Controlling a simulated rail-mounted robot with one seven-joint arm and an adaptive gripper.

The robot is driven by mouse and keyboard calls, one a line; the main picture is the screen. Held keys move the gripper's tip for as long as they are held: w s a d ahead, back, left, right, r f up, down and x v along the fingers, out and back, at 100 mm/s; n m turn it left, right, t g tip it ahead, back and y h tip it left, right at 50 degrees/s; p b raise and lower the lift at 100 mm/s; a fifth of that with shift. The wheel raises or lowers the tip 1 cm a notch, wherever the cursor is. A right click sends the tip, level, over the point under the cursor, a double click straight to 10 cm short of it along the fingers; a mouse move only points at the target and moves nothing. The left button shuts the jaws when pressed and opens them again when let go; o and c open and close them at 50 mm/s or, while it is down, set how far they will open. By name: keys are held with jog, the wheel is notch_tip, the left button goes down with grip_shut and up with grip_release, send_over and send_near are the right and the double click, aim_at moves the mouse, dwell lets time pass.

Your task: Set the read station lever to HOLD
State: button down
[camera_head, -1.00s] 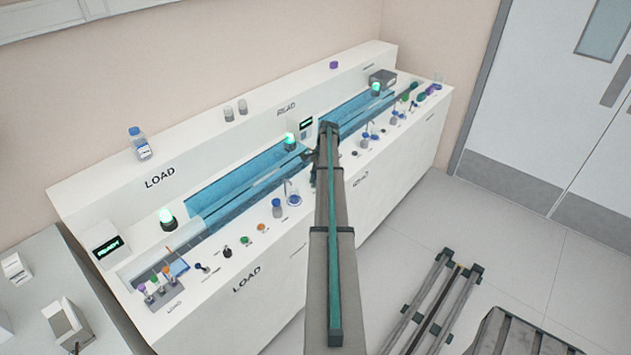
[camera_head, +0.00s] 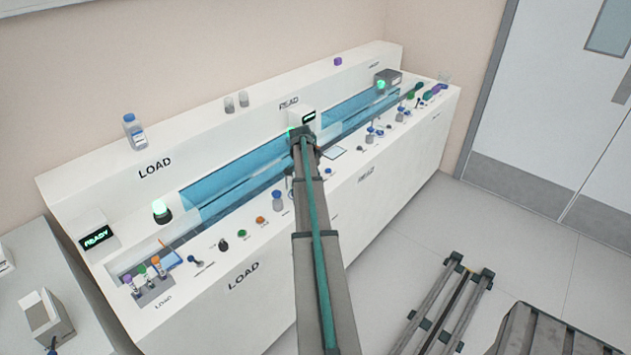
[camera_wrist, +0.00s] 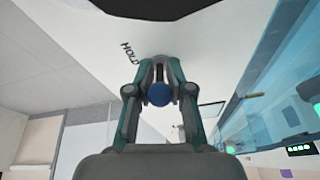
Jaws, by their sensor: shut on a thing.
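In the wrist view, my gripper (camera_wrist: 160,68) is shut on the lever, with its round blue knob (camera_wrist: 159,95) showing between the fingers. In the head view, my arm's end is in front of the read station, whose READ sign (camera_head: 289,104) is on the back ledge. The arm hides the gripper and lever there.
A blue transparent track cover (camera_head: 240,178) runs along the bench, also close on the right in the wrist view (camera_wrist: 285,85). A small display (camera_head: 308,117) stands behind the arm's end. A rack of capped tubes (camera_head: 153,291) is at the near left. The floor right of the bench is partly clear.

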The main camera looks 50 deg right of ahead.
jog(key=shift+h+b, duration=0.3)
jog(key=shift+h, duration=0.1)
jog(key=c, duration=1.2)
grip_release()
jog(key=shift+a, duration=0.1)
jog(key=v, duration=1.2)
